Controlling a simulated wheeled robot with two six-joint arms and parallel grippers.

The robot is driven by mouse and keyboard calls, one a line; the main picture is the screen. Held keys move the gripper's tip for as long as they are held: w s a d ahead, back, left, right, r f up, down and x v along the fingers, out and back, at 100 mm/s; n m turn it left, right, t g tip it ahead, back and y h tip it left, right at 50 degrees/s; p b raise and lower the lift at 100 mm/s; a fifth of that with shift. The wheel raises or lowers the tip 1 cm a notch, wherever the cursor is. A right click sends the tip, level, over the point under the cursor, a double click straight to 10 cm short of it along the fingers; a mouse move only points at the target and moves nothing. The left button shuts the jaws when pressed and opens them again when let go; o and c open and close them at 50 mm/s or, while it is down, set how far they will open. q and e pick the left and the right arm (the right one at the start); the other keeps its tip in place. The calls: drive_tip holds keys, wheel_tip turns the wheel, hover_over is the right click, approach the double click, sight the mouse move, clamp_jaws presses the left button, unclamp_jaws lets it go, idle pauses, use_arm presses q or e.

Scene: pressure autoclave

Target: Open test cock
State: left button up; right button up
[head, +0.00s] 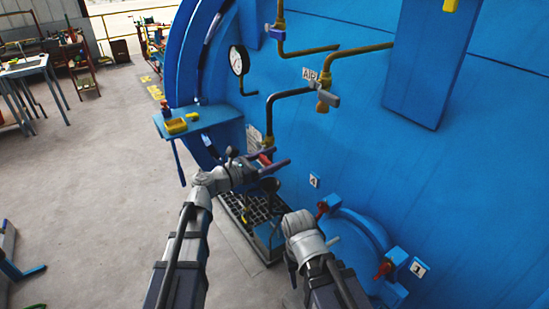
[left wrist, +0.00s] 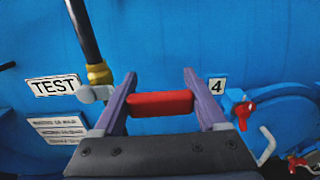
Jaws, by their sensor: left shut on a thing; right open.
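The test cock has a red lever (left wrist: 160,102), which lies roughly level between the jaws of my left gripper (left wrist: 160,100) in the left wrist view. The jaws are shut on it. A dark pipe with a brass fitting (left wrist: 99,73) comes down to the grey cock body (left wrist: 97,94), left of the jaws, beside the TEST plate (left wrist: 54,86). In the head view my left gripper (head: 276,163) is at the foot of this pipe (head: 268,118), and only a little red shows. My right gripper (head: 319,235) is lower right, open, its fingers mostly hidden by its wrist.
A red valve handle (left wrist: 244,112) is near plate 4 (left wrist: 217,85); another red handle (head: 383,269) is near plate 3 (head: 419,267). A gauge (head: 238,60) and the air valve (head: 324,92) are above. A blue shelf (head: 212,118) juts out left. A grated tray (head: 237,212) lies below.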

use_arm(q)
clamp_jaws()
drive_tip(key=shift+r, duration=0.15)
drive_tip(key=shift+w+a+r+n+p, duration=0.15)
drive_tip(key=shift+w+r+n+p, duration=0.1)
drive_tip(key=shift+r+n+p, duration=0.75)
drive_tip(key=shift+w+a+r+n+p, duration=0.2)
drive_tip(key=shift+r+n+p, duration=0.4)
drive_tip(key=shift+n, duration=0.75)
drive_tip(key=shift+w+a+r+n+p, duration=0.15)
drive_tip(key=shift+w+r+n+p, duration=0.1)
drive_tip(key=shift+r+n+p, duration=0.75)
drive_tip(key=shift+f+n, duration=0.25)
drive_tip(key=shift+f, duration=0.05)
drive_tip(key=o, duration=1.3)
unclamp_jaws()
drive_tip(key=shift+c, duration=0.2)
